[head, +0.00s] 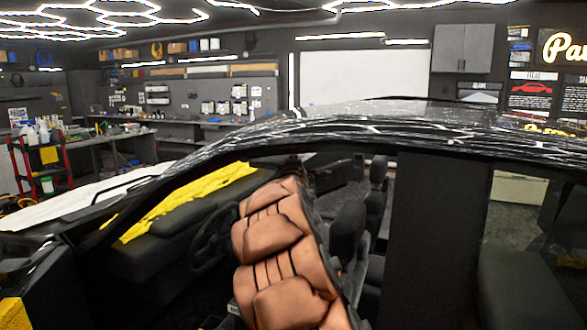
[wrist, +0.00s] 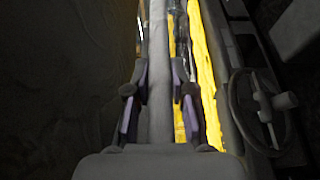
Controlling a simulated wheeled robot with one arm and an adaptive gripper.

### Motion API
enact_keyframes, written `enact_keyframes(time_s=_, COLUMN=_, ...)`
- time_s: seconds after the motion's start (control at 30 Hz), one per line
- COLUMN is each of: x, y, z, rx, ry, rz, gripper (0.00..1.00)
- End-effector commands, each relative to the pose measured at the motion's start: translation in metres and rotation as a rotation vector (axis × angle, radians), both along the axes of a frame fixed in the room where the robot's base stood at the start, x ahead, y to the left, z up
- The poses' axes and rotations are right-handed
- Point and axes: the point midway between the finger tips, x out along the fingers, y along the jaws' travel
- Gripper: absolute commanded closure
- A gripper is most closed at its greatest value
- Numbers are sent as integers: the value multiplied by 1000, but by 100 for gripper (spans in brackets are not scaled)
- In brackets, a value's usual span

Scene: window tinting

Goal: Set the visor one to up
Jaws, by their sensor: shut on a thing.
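In the wrist view, my gripper (wrist: 159,70) has its two fingers on either side of a long grey strip. The strip looks like the sun visor (wrist: 160,108) seen nearly edge-on, and the fingers are shut on it. It runs from the top of the picture down between the fingers to the gripper's body. Its exact tilt cannot be told from this view. In the head view, my arm reaches up into the car's front seat area, and the gripper and the visor are hidden near the roof edge.
The steering wheel (wrist: 262,110) and dark dashboard lie to the right in the wrist view, beside a yellow sheet (wrist: 204,75). A dark surface, likely the headliner (wrist: 60,90), fills the left. In the head view, the car roof (head: 400,122) and door pillar (head: 432,220) hem in my arm.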

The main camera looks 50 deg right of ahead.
Motion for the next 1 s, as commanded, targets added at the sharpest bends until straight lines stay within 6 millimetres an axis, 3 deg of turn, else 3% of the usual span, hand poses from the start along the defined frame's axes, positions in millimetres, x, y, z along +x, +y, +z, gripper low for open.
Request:
enact_keyframes(time_s=0.47, x=1, y=1, z=4, rx=-10, ry=11, rz=3, gripper=100)
enact_keyframes(time_s=0.5, x=1, y=1, z=5, rx=-10, ry=10, rz=3, gripper=74)
enact_keyframes(time_s=0.7, x=1, y=1, z=4, rx=-8, ry=10, rz=3, gripper=53)
enact_keyframes(time_s=1.0, x=1, y=1, z=3, rx=-6, ry=11, rz=2, gripper=52)
